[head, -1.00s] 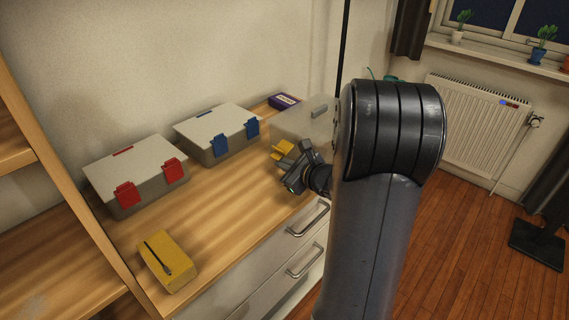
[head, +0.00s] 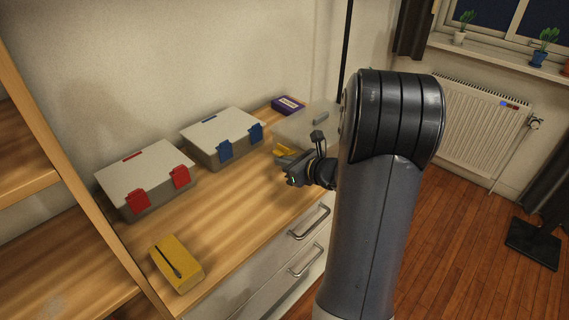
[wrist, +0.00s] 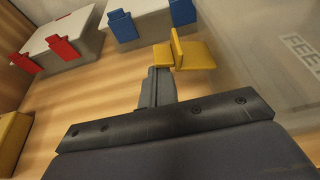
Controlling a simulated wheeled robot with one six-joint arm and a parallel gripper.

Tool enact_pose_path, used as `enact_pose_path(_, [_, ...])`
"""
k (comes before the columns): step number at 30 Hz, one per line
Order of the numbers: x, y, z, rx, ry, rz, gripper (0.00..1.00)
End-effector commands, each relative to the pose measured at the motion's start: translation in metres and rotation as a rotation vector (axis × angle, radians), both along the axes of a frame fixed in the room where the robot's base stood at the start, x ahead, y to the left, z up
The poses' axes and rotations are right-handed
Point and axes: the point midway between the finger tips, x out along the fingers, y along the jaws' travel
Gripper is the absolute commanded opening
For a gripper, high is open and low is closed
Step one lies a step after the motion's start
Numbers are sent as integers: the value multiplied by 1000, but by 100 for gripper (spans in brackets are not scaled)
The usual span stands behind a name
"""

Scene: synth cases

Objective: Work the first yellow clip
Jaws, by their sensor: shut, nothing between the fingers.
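A pale see-through case (head: 300,124) stands at the far right of the wooden top and has yellow clip parts (head: 283,150) on its front. In the wrist view the yellow clip (wrist: 195,54) shows as a flat plate and an upright plate sticking out beside the case. I cannot tell a second clip apart from it. My gripper (head: 288,172) is just in front of the clip and hides part of it. In the wrist view my gripper's fingers (wrist: 158,78) are together and empty, their tips close beside the clip. Whether they touch it I cannot tell.
A grey case with red clips (head: 146,174) and one with blue clips (head: 220,133) stand to the left. A yellow box (head: 176,262) lies at the front left, a purple box (head: 288,105) at the back. Drawer handles (head: 309,222) stick out below the top's edge.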

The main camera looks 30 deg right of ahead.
Motion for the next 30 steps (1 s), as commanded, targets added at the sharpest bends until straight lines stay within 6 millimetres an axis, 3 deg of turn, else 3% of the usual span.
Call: enact_pose_path(30, [0, -1, 10, -2, -1, 0, 0])
